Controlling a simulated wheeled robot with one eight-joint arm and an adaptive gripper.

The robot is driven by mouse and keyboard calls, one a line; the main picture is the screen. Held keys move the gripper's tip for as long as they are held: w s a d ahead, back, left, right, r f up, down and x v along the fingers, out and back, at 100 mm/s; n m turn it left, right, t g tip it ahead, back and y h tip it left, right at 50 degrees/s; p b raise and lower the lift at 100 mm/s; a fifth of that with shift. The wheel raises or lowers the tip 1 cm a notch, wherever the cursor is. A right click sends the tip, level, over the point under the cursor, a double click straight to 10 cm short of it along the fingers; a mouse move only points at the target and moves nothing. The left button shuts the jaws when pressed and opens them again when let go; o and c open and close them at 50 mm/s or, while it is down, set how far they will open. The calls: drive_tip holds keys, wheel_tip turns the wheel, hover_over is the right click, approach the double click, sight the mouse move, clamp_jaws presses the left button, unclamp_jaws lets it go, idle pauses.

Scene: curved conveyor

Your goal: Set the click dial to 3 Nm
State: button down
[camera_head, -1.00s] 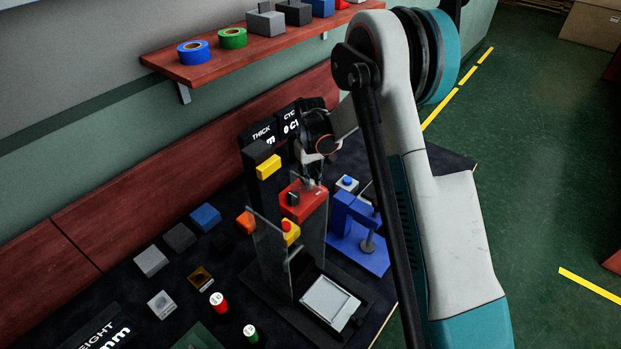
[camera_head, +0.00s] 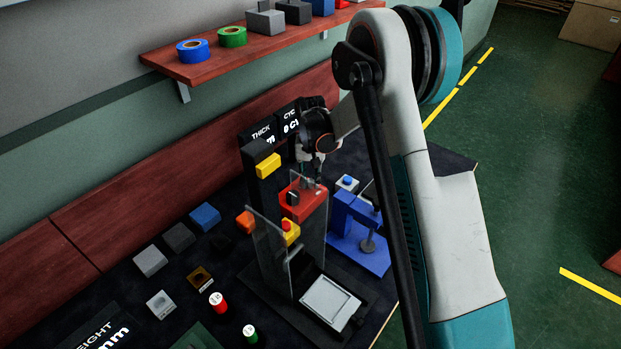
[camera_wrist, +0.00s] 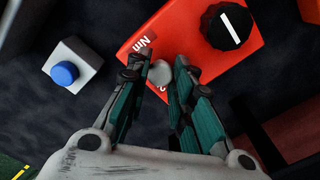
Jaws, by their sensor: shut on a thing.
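The red box (camera_head: 310,206) stands on the bench with the press-like fixture. A digit by the dial is partly hidden by a finger, so I cannot tell the setting. My gripper (camera_wrist: 161,78) is shut on the grey dial, one finger on each side. A larger black knob (camera_wrist: 226,27) with a white line is on the same face, apart from the fingers. In the head view my gripper (camera_head: 317,182) reaches down at the box's back edge.
A pale box with a blue button (camera_wrist: 64,73) lies to the left in the wrist view. A blue fixture (camera_head: 360,240) stands right of the red box.

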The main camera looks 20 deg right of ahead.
drive_tip(key=shift+m, duration=1.1)
drive_tip(key=c, duration=1.4)
unclamp_jaws()
drive_tip(key=shift+o, duration=0.2)
drive_tip(key=shift+r, duration=0.1)
wheel_tip(320, 180, up, 12)
